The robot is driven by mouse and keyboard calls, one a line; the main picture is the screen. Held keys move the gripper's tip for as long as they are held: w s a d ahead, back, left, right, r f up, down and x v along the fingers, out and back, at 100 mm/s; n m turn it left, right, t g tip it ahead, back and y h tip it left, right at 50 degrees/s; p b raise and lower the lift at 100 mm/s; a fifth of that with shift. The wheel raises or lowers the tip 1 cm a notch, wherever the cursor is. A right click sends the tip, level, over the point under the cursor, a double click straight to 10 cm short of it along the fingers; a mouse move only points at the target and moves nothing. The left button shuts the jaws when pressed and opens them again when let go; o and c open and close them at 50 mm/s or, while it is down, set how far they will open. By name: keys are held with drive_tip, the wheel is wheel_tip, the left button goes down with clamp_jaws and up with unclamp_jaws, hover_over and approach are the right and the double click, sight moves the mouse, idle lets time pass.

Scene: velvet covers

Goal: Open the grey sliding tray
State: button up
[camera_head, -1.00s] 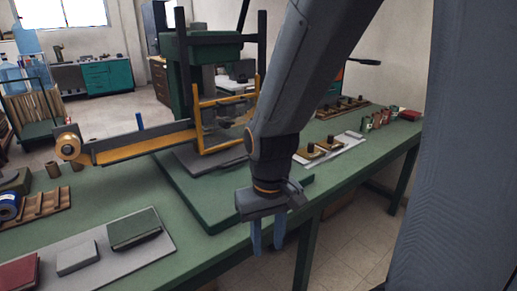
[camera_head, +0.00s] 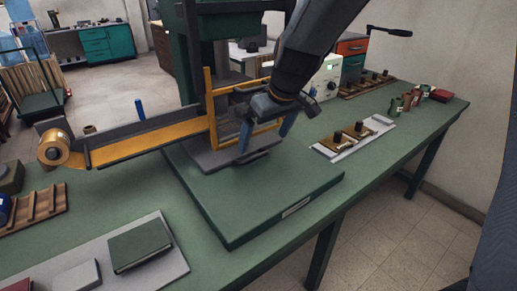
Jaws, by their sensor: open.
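The grey sliding tray (camera_head: 213,158) is a flat plate low in the green press, on its green base (camera_head: 235,212). A thin dark bar, perhaps its handle, shows at its front right edge (camera_head: 257,157). My gripper (camera_head: 263,143) points down at that edge with its two blue fingers spread and nothing visible between them. The left finger overlaps the tray in the picture; I cannot tell whether it touches. The arm and gripper hide part of the press opening.
A yellow frame (camera_head: 212,110) stands close to my gripper on its left. A yellow-lined chute (camera_head: 150,145) with a gold roll (camera_head: 55,150) extends left. Stamps on a white plate (camera_head: 350,142) lie to the right. The base's front is clear.

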sight(256, 156)
drive_tip(key=shift+x, duration=3.8)
drive_tip(key=shift+w+a+r, duration=0.1)
